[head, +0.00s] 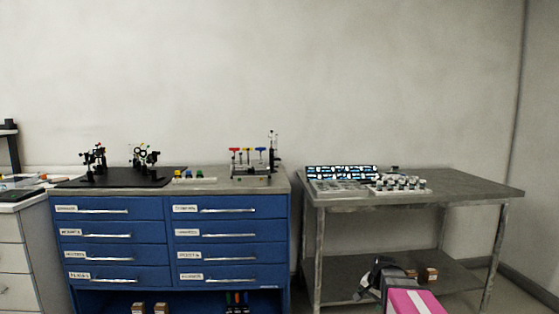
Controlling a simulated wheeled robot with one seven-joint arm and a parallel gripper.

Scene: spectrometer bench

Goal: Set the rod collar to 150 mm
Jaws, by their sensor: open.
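A thin upright dark rod (271,150) stands at the right end of the blue cabinet's top, beside a rack of coloured-handled tools. Small fittings show on it, but the collar and any scale are too small to make out. My gripper (371,277) appears as a dark shape at the lower right, in front of the steel table's lower shelf. It is open, and no object shows between its jaws. It is well below and to the right of the rod, and apart from it.
The blue drawer cabinet (168,234) also carries a black breadboard (120,182) with dark optical mounts. The steel table (470,188) holds a case and a tray of small parts at its left; its right half is clear. Brown boxes sit on the lower shelf.

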